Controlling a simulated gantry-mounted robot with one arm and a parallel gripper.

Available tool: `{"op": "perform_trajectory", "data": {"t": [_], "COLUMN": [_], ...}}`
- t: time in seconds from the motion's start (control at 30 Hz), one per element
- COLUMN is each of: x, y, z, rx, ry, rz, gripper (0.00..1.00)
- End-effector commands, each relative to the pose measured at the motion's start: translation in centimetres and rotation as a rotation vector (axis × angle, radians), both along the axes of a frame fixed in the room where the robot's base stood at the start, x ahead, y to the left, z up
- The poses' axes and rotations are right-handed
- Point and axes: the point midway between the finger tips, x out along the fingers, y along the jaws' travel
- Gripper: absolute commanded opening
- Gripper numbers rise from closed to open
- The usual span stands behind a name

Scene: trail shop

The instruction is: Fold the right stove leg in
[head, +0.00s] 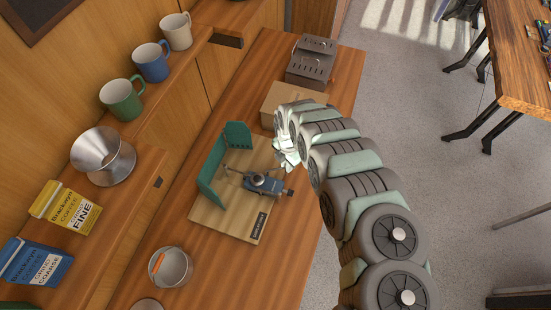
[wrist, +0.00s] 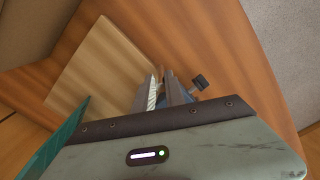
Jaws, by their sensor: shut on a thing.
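The small blue-grey camp stove (head: 262,183) sits on a light wooden board (head: 226,214), with a thin arm out to its left and a dark knob (head: 290,193) to its right. My gripper (head: 286,163) is at the stove's upper right side in the head view. In the wrist view my gripper's fingers (wrist: 166,90) are close together over the stove, shut on what appears to be the right stove leg; the fingers mostly hide it. A bit of blue stove body (wrist: 190,93) shows beside them, near the dark knob (wrist: 199,81).
A green folding windscreen (head: 211,171) stands behind and left of the stove, its panel near my gripper in the wrist view (wrist: 62,138). A cardboard box (head: 288,97), a metal stove (head: 311,60) and a metal pot (head: 170,267) stand on the counter. Mugs line the shelf.

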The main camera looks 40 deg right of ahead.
Motion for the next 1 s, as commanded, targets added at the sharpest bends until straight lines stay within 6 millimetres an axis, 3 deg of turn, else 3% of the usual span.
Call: {"op": "perform_trajectory", "data": {"t": [1.0], "x": [-1.8], "y": [1.9], "z": [0.1], "rx": [0.000], "ry": [-0.002], "rz": [0.002], "gripper": [0.00]}}
